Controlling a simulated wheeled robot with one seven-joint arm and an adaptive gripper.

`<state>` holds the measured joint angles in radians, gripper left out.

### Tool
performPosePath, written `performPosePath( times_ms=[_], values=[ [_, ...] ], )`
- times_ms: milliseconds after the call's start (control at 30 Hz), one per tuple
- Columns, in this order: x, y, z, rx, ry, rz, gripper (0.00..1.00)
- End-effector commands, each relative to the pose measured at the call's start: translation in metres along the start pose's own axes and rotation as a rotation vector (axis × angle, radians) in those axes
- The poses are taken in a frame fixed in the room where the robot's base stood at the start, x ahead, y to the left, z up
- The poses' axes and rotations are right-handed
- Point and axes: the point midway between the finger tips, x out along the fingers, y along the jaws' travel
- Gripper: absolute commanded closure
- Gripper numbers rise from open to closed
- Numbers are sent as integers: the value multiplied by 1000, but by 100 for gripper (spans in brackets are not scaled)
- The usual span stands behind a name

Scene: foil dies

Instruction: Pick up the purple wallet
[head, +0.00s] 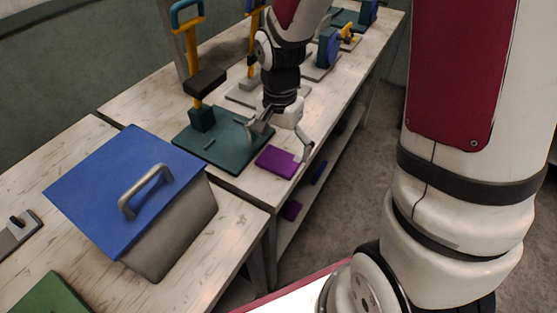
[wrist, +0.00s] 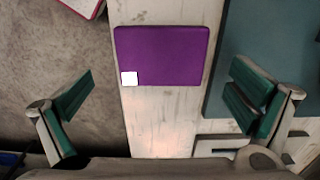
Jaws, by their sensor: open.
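The purple wallet (head: 277,161) lies flat on the white wooden bench near its edge. It is a flat rectangle with rounded corners and a small white square at one corner, plain in the wrist view (wrist: 162,52). My gripper (head: 281,146) is above the bench by the wallet, its fingers spread wide. In the wrist view my open gripper (wrist: 162,98) has one green-padded finger on each side, and the wallet lies between and beyond them. Nothing is between the fingers that I can see as held.
A teal press base (head: 225,148) sits right beside the wallet, under a post with a dark block (head: 205,82). A grey box with a blue lid (head: 125,185) stands on the nearer bench. A purple item (head: 291,210) and a blue item (head: 319,171) lie on the lower shelf.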

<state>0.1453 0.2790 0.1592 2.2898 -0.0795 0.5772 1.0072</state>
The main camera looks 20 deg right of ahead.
Motion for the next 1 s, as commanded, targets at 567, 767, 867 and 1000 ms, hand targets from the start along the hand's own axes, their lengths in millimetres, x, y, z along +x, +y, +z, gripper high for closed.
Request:
performPosePath(
  times_ms=[567, 767, 867, 1000],
  values=[
    [32, -2, 1, 0, -1, 0, 14],
    [33, -2, 1, 0, -1, 0, 46],
    [33, -2, 1, 0, -1, 0, 50],
    [33, -1, 1, 0, -1, 1, 50]
  ],
)
